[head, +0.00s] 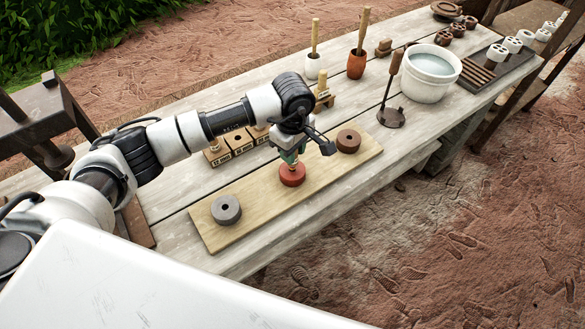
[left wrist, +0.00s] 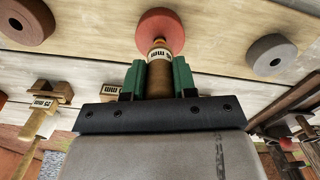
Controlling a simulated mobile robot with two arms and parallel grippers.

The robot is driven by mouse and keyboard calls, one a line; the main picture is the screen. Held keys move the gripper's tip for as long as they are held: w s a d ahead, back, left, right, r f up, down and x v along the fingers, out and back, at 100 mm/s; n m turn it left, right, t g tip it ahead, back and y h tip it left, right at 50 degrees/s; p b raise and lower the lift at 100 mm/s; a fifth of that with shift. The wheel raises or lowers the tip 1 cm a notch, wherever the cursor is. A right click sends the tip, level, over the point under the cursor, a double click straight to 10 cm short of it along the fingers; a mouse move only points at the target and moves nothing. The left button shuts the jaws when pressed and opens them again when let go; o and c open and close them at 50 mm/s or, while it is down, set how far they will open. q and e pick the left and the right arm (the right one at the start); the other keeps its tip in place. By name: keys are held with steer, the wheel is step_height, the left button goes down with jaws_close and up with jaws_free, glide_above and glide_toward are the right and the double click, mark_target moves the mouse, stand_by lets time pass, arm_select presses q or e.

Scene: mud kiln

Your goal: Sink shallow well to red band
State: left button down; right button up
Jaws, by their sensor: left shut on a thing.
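A red clay disc (head: 292,175) lies in the middle of a long pale board (head: 255,195) on the table. My left gripper (head: 290,158) is right above it with its green fingers pointing down. A grey disc (head: 226,210) and a brown disc (head: 348,140) lie on the same board. My right gripper is not in view.
Labelled wooden blocks (head: 240,142) stand behind the board, close to my left arm. A small wooden stand (head: 322,98), two pots with sticks (head: 357,65), a dark stamp-like tool (head: 391,116) and a white bucket (head: 428,85) stand farther back. The board between the discs is bare.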

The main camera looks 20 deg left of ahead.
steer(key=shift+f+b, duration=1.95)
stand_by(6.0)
